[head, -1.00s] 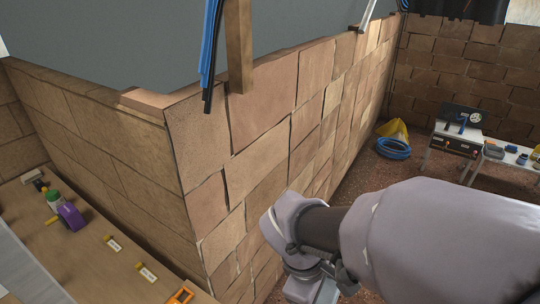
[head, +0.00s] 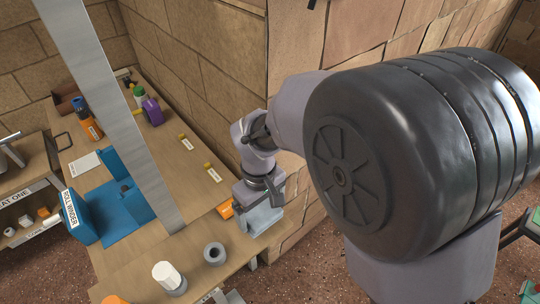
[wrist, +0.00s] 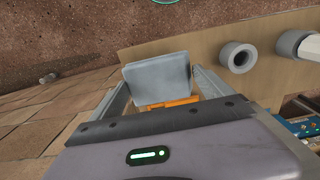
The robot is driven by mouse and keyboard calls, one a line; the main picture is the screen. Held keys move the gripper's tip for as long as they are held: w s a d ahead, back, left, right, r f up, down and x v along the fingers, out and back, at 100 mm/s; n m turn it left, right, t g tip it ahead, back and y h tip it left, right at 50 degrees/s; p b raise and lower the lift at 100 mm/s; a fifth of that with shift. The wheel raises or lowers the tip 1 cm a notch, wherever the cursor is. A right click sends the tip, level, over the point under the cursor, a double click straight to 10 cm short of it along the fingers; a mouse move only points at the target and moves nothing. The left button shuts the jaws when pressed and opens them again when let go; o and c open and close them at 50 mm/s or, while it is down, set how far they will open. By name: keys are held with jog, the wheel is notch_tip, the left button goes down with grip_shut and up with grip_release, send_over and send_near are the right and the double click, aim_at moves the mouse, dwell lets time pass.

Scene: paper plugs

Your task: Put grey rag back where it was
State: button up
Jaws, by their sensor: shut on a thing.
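The grey rag (head: 263,220) shows as a pale blue-grey folded block at the right end of the near bench edge, below my gripper (head: 260,198). In the wrist view the rag (wrist: 158,82) sits between the two fingers of my gripper (wrist: 160,88), which is shut on it. I cannot tell whether its underside touches the wooden bench (head: 150,262). An orange object (head: 225,209) lies close on the left of the rag; part of it also shows in the wrist view (wrist: 170,102).
A grey ring (head: 214,253) and a white roll on a grey base (head: 168,277) stand left of the rag. A blue roll winder (head: 80,215) is farther left. A metal post (head: 125,110) crosses the view. A block wall (head: 190,80) rises behind.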

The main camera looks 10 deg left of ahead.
aim_at(259, 210)
jog(key=f, duration=0.1)
jog(key=f+b, duration=0.2)
jog(key=shift+w+a+f, duration=0.3)
jog(key=shift+w+f, duration=0.05)
jog(key=shift+f, duration=0.05)
jog(key=shift+r, duration=0.15)
